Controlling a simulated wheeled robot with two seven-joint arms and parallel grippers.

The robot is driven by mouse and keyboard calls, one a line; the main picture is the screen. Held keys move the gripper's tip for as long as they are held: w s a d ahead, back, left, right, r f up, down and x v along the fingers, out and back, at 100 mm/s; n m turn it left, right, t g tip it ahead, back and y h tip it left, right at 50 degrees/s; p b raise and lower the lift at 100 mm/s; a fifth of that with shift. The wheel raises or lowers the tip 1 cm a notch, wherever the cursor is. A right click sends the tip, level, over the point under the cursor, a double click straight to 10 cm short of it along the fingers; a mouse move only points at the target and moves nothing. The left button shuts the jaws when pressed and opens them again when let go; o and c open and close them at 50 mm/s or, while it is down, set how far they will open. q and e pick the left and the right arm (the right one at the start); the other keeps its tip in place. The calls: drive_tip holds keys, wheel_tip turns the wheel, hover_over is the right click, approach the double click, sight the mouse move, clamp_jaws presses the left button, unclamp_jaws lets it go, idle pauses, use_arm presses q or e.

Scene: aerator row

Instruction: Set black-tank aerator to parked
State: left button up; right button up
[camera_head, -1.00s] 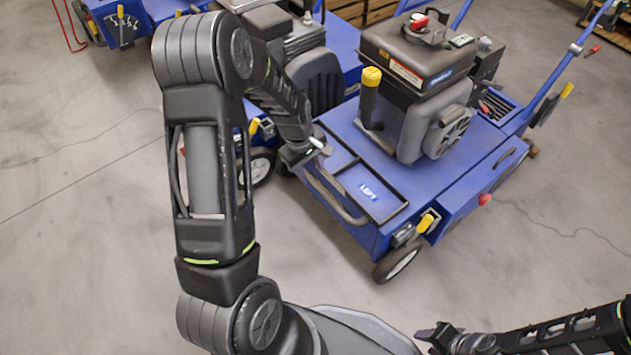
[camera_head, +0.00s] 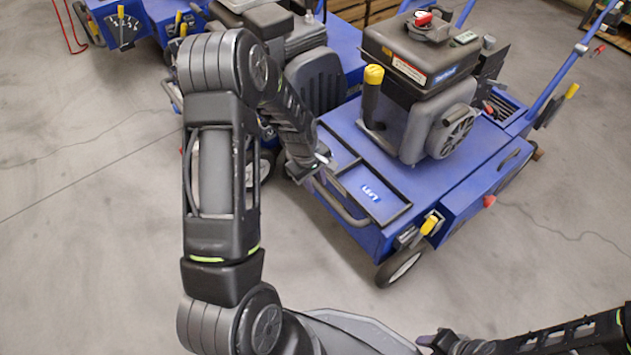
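The blue aerator with the black tank (camera_head: 400,42) stands right of centre in the head view, its engine on the blue deck (camera_head: 480,148). A yellow-handled lever (camera_head: 429,226) sits in a slotted plate at its near right corner. A grey tubular bar (camera_head: 343,208) runs along its near edge. My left gripper (camera_head: 327,164) is over the near left edge of this aerator, close to the bar's left end; whether it touches is unclear. Its fingers are small and partly hidden, so their opening does not show. My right gripper (camera_head: 437,341) is low at the bottom edge, away from the aerator.
A second blue aerator with a grey engine (camera_head: 314,80) stands close on the left, partly behind my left arm. Another (camera_head: 122,30) with a marked dial plate is at the far left. Wooden crates (camera_head: 375,12) are at the back. The grey floor (camera_head: 80,230) is clear at left and front.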

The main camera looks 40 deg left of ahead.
use_arm(q)
clamp_jaws()
idle(1.0)
